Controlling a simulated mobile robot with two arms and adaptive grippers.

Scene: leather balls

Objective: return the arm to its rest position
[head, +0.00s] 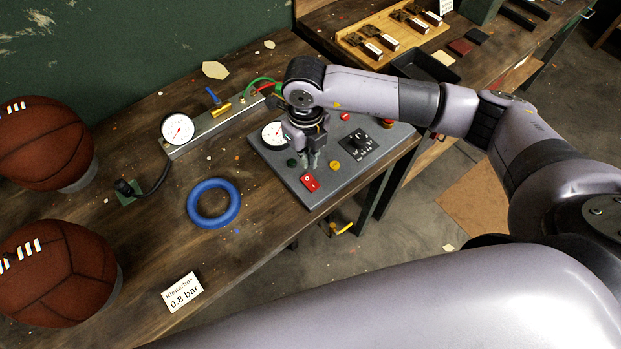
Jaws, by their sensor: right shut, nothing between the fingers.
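My right gripper (314,162) points down over the grey control panel (286,166), close above its red rocker switch (310,183). It is shut with nothing between its fingers. I cannot tell whether the fingertips touch the panel or the switch. My right arm (362,90) reaches in from the right and stretches over the panel. The panel also carries a black rotary knob (358,145), a yellow button (334,166), red buttons and a dial gauge (273,134), partly hidden by the gripper. My left gripper is not in view.
Two brown leather balls (40,150) sit on stands at the left. A blue ring (214,203), a white label card (182,292) and a gauge on a metal manifold (178,129) lie on the wooden bench. A wooden tray (352,40) and black tray (424,66) stand at the back right.

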